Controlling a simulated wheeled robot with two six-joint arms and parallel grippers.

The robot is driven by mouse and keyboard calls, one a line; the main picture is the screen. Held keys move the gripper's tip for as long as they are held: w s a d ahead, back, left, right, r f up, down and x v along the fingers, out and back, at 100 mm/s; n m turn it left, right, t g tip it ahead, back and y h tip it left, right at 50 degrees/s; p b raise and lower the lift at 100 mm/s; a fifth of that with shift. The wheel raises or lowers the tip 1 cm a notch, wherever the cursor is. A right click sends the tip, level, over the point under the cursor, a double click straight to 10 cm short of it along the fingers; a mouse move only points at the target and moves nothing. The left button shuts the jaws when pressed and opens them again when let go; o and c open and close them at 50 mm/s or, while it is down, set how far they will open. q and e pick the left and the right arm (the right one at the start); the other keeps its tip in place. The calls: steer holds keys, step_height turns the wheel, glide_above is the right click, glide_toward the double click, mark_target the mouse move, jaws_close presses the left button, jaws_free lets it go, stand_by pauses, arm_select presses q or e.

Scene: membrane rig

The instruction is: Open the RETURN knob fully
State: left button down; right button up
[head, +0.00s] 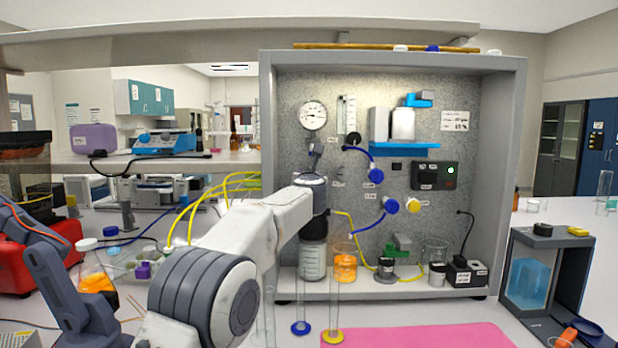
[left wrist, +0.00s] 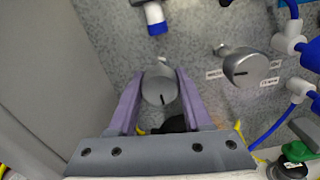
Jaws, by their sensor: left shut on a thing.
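My left gripper (left wrist: 160,98) is shut on a round grey knob (left wrist: 158,85) on the speckled panel, with one purple finger on each side of it. A dark line on the knob's face runs nearly up and down in the left wrist view. The knob's label is hidden, so I cannot read whether it says RETURN. In the head view the left gripper (head: 315,156) reaches the panel below the round gauge, and my arm hides the knob. A second grey knob (left wrist: 245,67) with small white labels sits to the right, its line nearly level. My right gripper is in neither view.
The panel stands in a grey frame (head: 266,130) whose side wall is close left of the gripper. Blue tubes and connectors (left wrist: 290,38) lie to the right. A blue-tipped fitting (left wrist: 155,18) is above.

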arm_select(q)
steer(key=shift+f, duration=0.15)
steer(key=shift+c, duration=1.7)
jaws_free()
steer(key=shift+s+b, duration=0.3)
steer(key=s+b, duration=0.5)
steer(key=s, duration=0.5)
